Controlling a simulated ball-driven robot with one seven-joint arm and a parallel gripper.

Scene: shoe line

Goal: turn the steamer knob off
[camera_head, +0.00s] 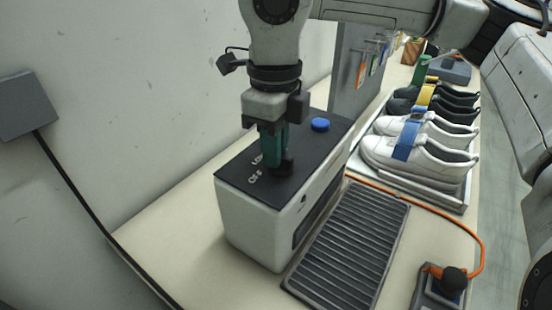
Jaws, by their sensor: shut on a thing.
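The steamer (255,232) is a pale box with a black top, standing on the bench near the middle of the head view. White lettering on its top shows "OFF" (255,178), with another label partly hidden behind my gripper. My gripper (279,160) points down from above with green fingers, shut on the black knob (285,169) at the left part of the top. The fingers cover most of the knob, so its pointing direction cannot be told. A blue button (320,124) sits farther back on the top.
A ribbed dark mat (349,243) lies right of the steamer. Several strapped shoes (418,153) stand on a rack behind it. An orange cable (470,229) runs to a small device with a black knob (454,280) at front right. A wall stands close at left.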

